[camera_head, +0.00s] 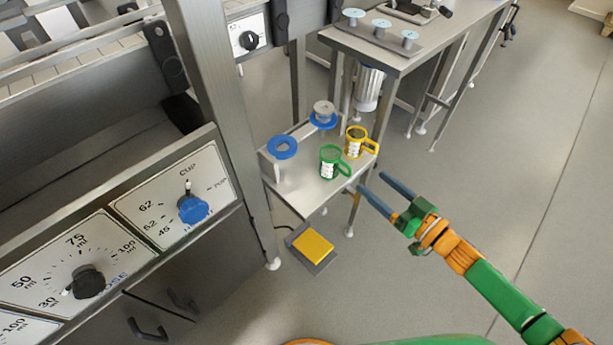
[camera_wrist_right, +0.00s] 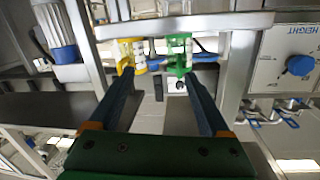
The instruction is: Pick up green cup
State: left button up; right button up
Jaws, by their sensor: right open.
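The green cup (camera_head: 331,164) stands upright on a small metal shelf (camera_head: 309,194), its handle toward the right in the head view. A yellow cup (camera_head: 356,142) stands just behind it to the right. My right gripper (camera_head: 373,182) is open and empty, to the right of the green cup and apart from it, its fingers pointing toward the shelf. In the right wrist view the green cup (camera_wrist_right: 179,52) is ahead of the right fingertip, and the yellow cup (camera_wrist_right: 127,52) is ahead of the left fingertip. My left gripper is not in view.
Two blue ring-topped holders (camera_head: 282,147) (camera_head: 323,120) stand on the shelf behind and left of the cups. A metal post (camera_head: 222,120) rises left of the shelf. A yellow pedal (camera_head: 313,244) is on the floor below.

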aim_at(346, 164)
jog(key=a, duration=0.1)
jog(key=a+r+y, duration=0.1)
jog(key=a+r+n+y, duration=0.1)
jog(key=shift+w+a+r+g, duration=0.15)
jog(key=shift+w+a+g, duration=0.05)
jog(key=shift+w+g, duration=0.1)
jog(key=x, duration=0.5)
jog(key=shift+w+a+b, duration=0.2)
jog(key=shift+w+b, duration=0.1)
grip_shut()
dwell(0.6)
